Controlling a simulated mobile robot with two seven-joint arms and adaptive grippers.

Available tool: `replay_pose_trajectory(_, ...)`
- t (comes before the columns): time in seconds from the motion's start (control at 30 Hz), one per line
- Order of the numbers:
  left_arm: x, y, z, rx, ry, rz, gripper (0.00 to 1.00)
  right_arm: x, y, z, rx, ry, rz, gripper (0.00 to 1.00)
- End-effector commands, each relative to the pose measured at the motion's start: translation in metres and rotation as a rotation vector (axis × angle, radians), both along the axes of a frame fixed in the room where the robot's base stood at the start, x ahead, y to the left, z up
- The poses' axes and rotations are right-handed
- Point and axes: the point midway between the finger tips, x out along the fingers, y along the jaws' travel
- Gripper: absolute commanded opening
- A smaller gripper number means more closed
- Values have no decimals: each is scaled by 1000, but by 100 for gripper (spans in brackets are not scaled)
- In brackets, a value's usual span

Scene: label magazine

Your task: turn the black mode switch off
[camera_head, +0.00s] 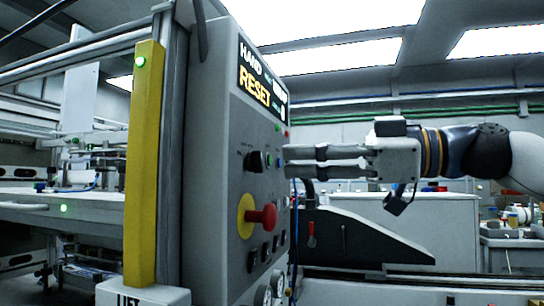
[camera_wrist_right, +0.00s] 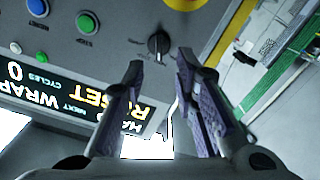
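The black mode switch (camera_head: 256,161) is a round knob on the grey control panel (camera_head: 218,150), above the red emergency stop button. In the right wrist view the switch (camera_wrist_right: 158,45) shows a pale pointer line running roughly up and down the picture; its labels are too small to read. My right gripper (camera_head: 288,161) reaches in from the right with its fingers toward the panel, close to the switch's height. In the right wrist view its two fingers (camera_wrist_right: 160,68) are apart with nothing between them, and the switch lies just beyond the tips. My left gripper is not in view.
The red mushroom button (camera_head: 264,216) on its yellow plate sticks out below the switch. A green button (camera_wrist_right: 86,22) and a blue button (camera_wrist_right: 37,7) sit beside the switch. The lit display (camera_head: 262,80) above reads HAND and RESET. A yellow post (camera_head: 144,170) stands left.

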Motion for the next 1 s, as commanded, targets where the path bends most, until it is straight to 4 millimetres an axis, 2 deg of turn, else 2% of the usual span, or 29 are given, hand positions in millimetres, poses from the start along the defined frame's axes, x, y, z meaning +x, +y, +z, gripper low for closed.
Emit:
replay_pose_trajectory(0.1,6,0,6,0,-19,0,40,7,27,3,-1,-2,2,27)
replay_pose_trajectory(0.3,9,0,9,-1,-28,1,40,15,49,1,0,0,1,27)
replay_pose_trajectory(0.57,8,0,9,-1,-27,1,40,17,50,-1,0,3,0,27)
replay_pose_trajectory(0.7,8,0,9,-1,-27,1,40,17,50,-1,0,3,0,0)
replay_pose_trajectory(1.0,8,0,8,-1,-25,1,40,17,50,-1,-2,-4,-1,0)
